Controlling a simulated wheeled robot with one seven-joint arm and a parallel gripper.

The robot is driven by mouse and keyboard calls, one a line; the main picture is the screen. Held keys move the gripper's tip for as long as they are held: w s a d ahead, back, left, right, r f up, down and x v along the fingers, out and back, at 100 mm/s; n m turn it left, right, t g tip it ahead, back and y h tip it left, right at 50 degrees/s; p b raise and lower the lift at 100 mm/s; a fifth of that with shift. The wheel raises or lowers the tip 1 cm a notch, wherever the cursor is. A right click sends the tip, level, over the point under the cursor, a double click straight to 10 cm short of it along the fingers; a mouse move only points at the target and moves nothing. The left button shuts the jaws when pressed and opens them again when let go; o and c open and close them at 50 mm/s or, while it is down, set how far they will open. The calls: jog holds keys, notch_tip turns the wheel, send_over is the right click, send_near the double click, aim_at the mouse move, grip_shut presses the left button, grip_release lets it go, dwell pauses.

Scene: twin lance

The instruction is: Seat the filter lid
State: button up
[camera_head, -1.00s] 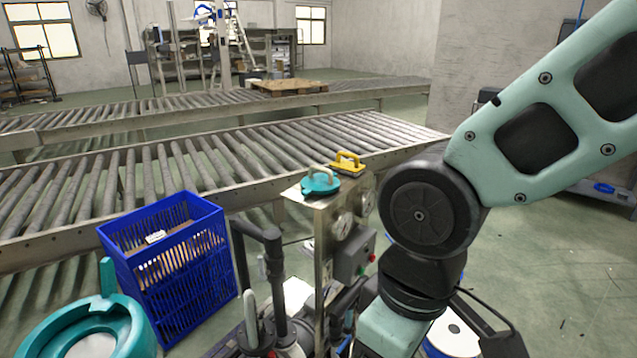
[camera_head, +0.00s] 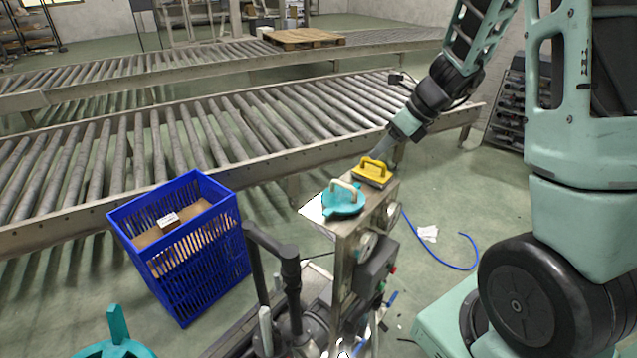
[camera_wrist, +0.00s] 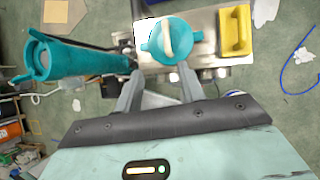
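The teal filter lid (camera_head: 345,203) with its cream handle (camera_head: 347,187) lies on top of the metal stand (camera_head: 349,243). In the wrist view the lid (camera_wrist: 153,47) is just beyond my fingertips, with the handle across it. My gripper (camera_wrist: 159,78) is open and empty, its two fingers apart. In the head view the end of my arm is behind the stand, near the yellow-handled block, and its fingers are hard to make out. A teal round housing, seemingly the filter body (camera_head: 112,348), is cut off at bottom left; it appears as an open-ended tube (camera_wrist: 80,62) in the wrist view.
The yellow-handled block (camera_head: 371,174) sits beside the lid on the stand. A blue crate (camera_head: 200,268) holding a brown box stands left of it. Dark pipes (camera_head: 290,275) rise between crate and stand. A roller conveyor (camera_head: 180,155) runs behind. A blue hose (camera_head: 440,262) lies on the floor.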

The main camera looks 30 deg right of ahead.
jog(key=p, duration=0.1)
send_near(331, 198)
jog(key=shift+p+x, duration=1.2)
jog(key=shift+x, duration=1.4)
grip_shut()
